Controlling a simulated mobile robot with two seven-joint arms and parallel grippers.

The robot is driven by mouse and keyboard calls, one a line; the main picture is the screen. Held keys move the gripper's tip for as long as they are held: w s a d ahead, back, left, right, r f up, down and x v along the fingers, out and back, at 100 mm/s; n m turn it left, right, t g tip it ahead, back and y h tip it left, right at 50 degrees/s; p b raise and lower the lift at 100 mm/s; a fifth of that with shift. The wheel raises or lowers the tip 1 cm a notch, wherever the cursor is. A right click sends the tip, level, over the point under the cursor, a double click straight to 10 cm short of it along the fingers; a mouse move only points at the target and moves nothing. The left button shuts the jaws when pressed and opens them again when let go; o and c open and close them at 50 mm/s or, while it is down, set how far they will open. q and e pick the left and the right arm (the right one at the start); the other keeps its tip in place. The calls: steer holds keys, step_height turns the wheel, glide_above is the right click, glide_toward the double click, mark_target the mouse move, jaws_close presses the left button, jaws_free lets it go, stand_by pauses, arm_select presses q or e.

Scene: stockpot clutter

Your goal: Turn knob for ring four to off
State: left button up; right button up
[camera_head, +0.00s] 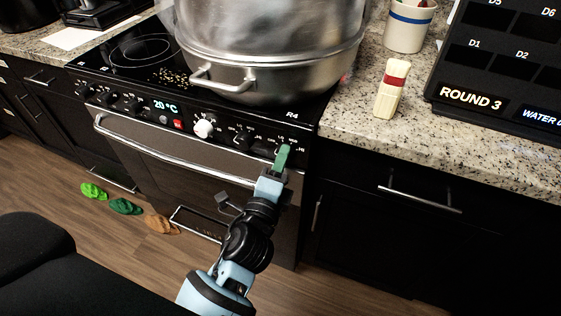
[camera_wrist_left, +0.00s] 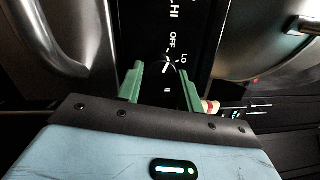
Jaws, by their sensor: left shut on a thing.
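My left gripper (camera_head: 283,154) reaches the right end of the stove's front control panel, just below the R4 label. In the left wrist view its two green fingers (camera_wrist_left: 160,72) stand on either side of a black knob (camera_wrist_left: 164,74) and are shut on it. A small white mark shows at the top of the knob, close to the printed OFF and Lo labels; its exact setting is hard to tell. In the head view the fingers hide this knob. My right gripper is not in view.
A large steel stockpot (camera_head: 270,55) stands on the black cooktop (camera_head: 120,62). A white knob (camera_head: 204,128) and other black knobs line the panel. The oven handle (camera_head: 170,152) runs below. A brush (camera_head: 391,90), a cup (camera_head: 408,28) and a black board (camera_head: 500,75) are on the right counter.

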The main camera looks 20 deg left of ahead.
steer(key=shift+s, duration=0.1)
arm_select(q)
steer(key=o, duration=1)
